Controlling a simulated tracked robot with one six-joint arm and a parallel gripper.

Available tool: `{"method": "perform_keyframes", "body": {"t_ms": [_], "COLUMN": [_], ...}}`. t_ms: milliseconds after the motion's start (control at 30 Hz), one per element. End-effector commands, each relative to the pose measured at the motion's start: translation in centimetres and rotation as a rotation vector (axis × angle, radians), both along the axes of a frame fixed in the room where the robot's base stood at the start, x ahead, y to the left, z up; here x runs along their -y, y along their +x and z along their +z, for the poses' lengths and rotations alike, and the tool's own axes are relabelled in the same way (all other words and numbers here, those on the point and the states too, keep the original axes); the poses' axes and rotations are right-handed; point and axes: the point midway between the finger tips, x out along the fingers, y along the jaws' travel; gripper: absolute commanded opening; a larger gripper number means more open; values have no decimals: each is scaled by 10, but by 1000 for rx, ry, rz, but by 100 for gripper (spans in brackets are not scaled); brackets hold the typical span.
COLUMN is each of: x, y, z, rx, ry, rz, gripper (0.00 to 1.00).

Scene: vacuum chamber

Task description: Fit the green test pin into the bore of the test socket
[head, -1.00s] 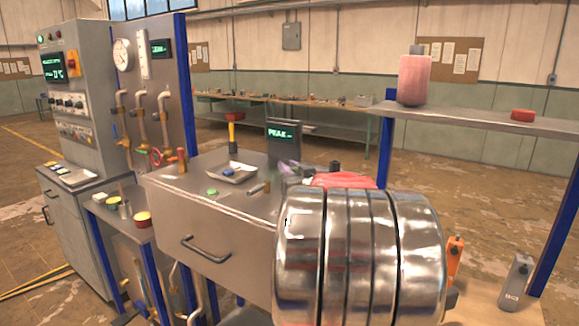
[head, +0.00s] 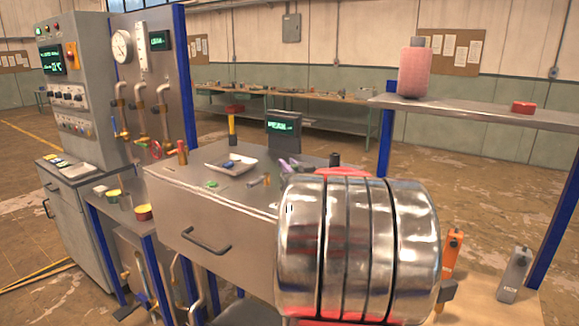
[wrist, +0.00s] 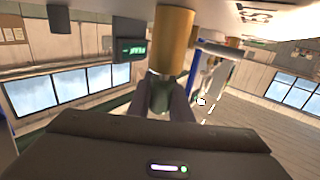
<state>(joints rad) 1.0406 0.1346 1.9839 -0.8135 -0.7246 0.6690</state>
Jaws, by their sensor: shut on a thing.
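In the wrist view my gripper (wrist: 164,112) is shut on a dark grey-green piece (wrist: 160,92), which I take to be the green test pin. A brass cylinder (wrist: 174,42) stands just beyond the pin's far end and runs up out of the frame. I cannot tell whether they touch, or whether this is the test socket; no bore shows. In the head view the purple fingertips (head: 287,166) show behind my steel arm, over the bench's right side, and the held piece is not clear. A small brass piece with a grey end (head: 262,180) lies left of them.
The bench (head: 190,190) carries a white tray (head: 230,167) with a blue item, a small green disc (head: 212,184) and a dark display (head: 284,132) behind. The display also shows in the wrist view (wrist: 131,47). A shelf (head: 470,112) holds a pink bottle (head: 414,73).

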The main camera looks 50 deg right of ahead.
Motion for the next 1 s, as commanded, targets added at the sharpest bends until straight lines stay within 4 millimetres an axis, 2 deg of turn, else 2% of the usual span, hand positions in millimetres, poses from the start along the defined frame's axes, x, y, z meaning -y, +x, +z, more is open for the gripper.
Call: {"method": "perform_keyframes", "body": {"t_ms": [367, 400, 700, 1000], "x": [0, 0, 0, -1], "y": [0, 0, 0, -1], "z": [-10, -10, -9, -9], "rx": [0, -1, 0, 0], "ry": [1, 1, 0, 0], "rz": [0, 0, 0, 0], "gripper": [0, 20, 40, 40]}}
